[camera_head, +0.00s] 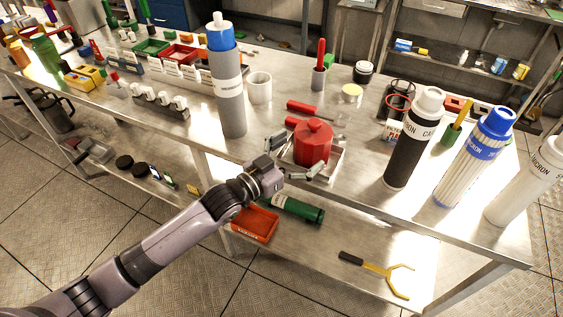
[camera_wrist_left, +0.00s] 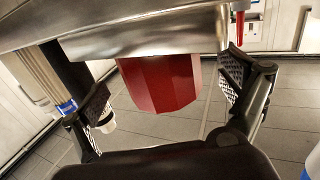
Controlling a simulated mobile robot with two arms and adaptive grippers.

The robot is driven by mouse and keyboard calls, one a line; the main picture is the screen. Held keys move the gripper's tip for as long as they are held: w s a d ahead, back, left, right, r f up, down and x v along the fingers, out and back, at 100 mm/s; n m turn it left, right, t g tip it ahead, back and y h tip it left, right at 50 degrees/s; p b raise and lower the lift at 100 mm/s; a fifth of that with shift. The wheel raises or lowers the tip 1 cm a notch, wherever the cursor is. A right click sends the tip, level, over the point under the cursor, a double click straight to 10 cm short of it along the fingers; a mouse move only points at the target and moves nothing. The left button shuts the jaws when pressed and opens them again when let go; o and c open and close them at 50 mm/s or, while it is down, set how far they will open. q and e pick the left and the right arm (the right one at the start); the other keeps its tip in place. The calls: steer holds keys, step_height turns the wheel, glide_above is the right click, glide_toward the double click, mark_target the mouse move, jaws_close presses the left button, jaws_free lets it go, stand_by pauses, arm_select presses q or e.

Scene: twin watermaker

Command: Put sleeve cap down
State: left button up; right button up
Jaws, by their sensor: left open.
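The red sleeve cap (camera_head: 313,145), a faceted block with a small knob on top, sits upright in a shallow metal tray (camera_head: 337,164) near the table's front edge. My left gripper (camera_head: 296,157) is open at the cap's near side, one finger to its left and one in front on the right. In the left wrist view the red cap (camera_wrist_left: 160,82) appears between the two spread fingers (camera_wrist_left: 165,95), with visible gaps on both sides. My right gripper is not in view.
A tall grey cylinder with a blue top (camera_head: 228,90) stands left of the tray. A black bottle (camera_head: 412,140) and a blue-capped white filter (camera_head: 475,155) stand to the right. A white cup (camera_head: 259,88) and a red-handled tool (camera_head: 305,108) are behind.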

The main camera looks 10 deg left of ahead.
arm_select(q)
steer(key=v, duration=0.7)
steer(key=shift+s+a, duration=0.25)
steer(key=shift+s, duration=0.05)
